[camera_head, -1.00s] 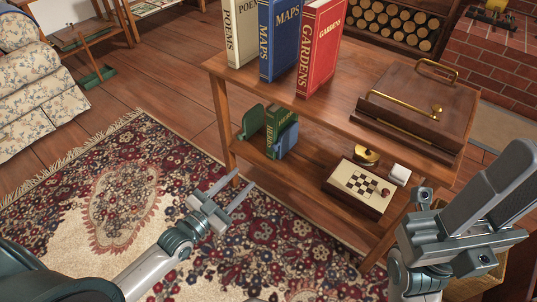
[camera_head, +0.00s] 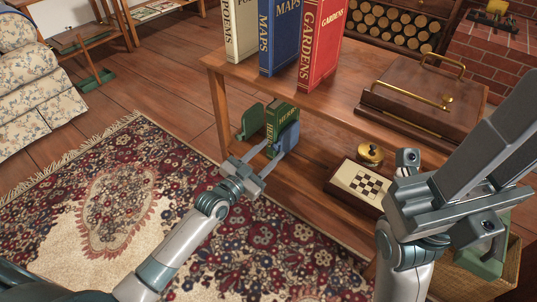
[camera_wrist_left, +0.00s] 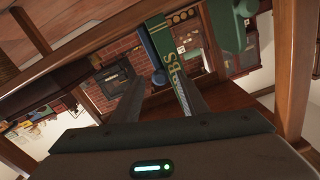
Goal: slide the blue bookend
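The blue bookend (camera_head: 289,137) stands on the lower shelf, against the right side of a green book marked HERBS (camera_head: 277,118). A green bookend (camera_head: 250,121) stands to the left of the book. My left gripper (camera_head: 268,158) is open and empty, its fingers pointing in over the front edge of the lower shelf, just in front of the bookend and book. In the left wrist view, the blue bookend (camera_wrist_left: 149,46) shows beyond and between the spread fingers. The right finger overlaps the book spine; contact cannot be told. My right gripper (camera_head: 490,145) is raised at the right, holding nothing visible.
A chessboard box (camera_head: 355,188) and a brass pot (camera_head: 370,154) stand right of the bookend on the lower shelf (camera_head: 318,165). The top shelf holds three large books and a wooden case (camera_head: 420,95). A basket (camera_head: 470,280) stands below my right gripper.

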